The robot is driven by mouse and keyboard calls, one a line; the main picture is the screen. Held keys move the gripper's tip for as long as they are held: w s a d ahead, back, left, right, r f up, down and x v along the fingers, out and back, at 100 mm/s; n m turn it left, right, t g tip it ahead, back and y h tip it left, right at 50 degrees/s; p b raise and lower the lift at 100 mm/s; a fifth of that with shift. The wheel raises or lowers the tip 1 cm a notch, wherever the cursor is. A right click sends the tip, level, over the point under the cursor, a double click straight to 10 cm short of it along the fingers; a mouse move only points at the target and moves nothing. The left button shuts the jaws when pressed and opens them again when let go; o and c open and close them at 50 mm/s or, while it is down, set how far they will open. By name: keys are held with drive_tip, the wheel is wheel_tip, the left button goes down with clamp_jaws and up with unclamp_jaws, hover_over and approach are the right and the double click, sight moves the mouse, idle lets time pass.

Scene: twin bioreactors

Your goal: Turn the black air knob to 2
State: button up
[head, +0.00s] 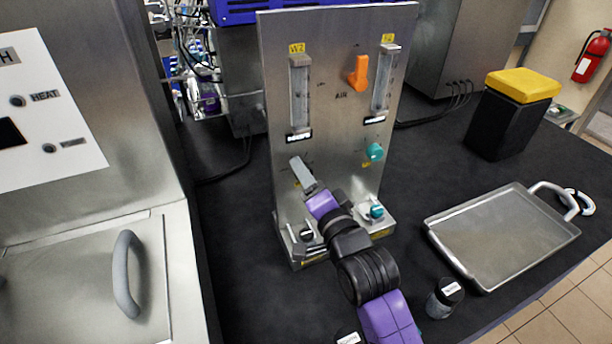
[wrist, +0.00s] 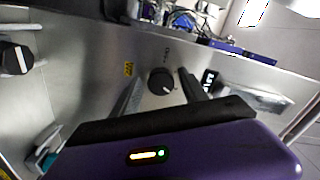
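A black round knob (wrist: 161,82) with a pale pointer mark shows in the wrist view on the steel panel (head: 335,110), beside a small yellow label. Small markings by it are too blurred to read. My gripper (wrist: 158,85) is open, its two fingers on either side of this knob, with what look like small gaps. In the head view my gripper (head: 302,172) is at the left half of the panel, below the left flow meter (head: 300,95), and hides this knob. Another black knob (head: 307,235) is lower left on the panel's base; it also shows in the wrist view (wrist: 14,57).
An orange knob (head: 357,75) by the word AIR, a right flow meter (head: 386,80) and teal knobs (head: 375,151) (head: 376,211) are on the same unit. A metal tray (head: 500,235), a dark jar (head: 444,298) and a yellow-lidded black bin (head: 510,115) stand to the right.

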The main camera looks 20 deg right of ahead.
idle(0.3)
drive_tip(key=s+b, duration=0.1)
drive_tip(key=s, duration=0.6)
drive_tip(key=shift+s+b, duration=0.35)
drive_tip(key=shift+s, duration=0.05)
